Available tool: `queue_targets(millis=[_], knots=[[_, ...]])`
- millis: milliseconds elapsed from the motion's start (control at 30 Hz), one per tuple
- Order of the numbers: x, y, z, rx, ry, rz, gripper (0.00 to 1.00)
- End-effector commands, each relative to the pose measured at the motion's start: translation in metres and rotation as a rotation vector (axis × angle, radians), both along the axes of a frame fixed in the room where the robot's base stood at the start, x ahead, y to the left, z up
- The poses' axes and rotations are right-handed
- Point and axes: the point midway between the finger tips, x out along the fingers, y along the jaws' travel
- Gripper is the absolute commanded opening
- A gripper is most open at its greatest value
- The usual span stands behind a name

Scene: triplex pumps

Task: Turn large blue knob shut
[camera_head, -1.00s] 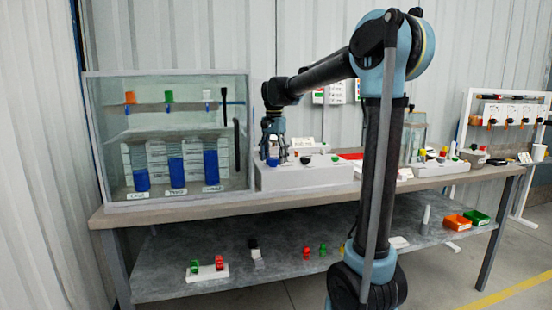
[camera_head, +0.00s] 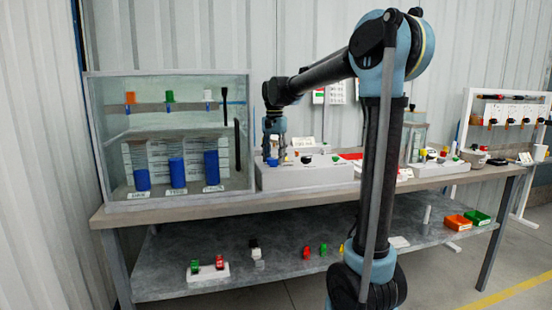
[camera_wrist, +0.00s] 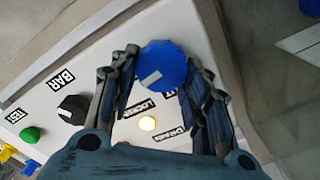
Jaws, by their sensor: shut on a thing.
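The large blue knob (camera_wrist: 164,62) sits on a white panel box and has a white mark on its top at lower left. In the wrist view my gripper (camera_wrist: 161,66) has its fingers on both sides of the knob, shut on it. In the head view my gripper (camera_head: 273,155) points down over the left end of the white panel box (camera_head: 305,178). The knob shows there as a small blue patch (camera_head: 272,162) below the fingers.
A black knob (camera_wrist: 74,108), a green button (camera_wrist: 29,135) and a lit pale button (camera_wrist: 147,123) are on the panel near the fingers. A glass tank (camera_head: 172,85) stands close on the left. The lower shelf holds small coloured parts.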

Motion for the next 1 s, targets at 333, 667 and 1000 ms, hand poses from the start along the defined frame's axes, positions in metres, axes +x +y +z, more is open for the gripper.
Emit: queue_targets(millis=[333, 667, 1000], knots=[[0.0023, 0.0034, 0.0008, -0.001, -0.005, 0.314, 0.20], [0.0022, 0.0051, 0.0009, 0.000, -0.005, 0.628, 0.20], [0.0018, 0.0064, 0.0009, -0.001, -0.005, 0.950, 0.20]])
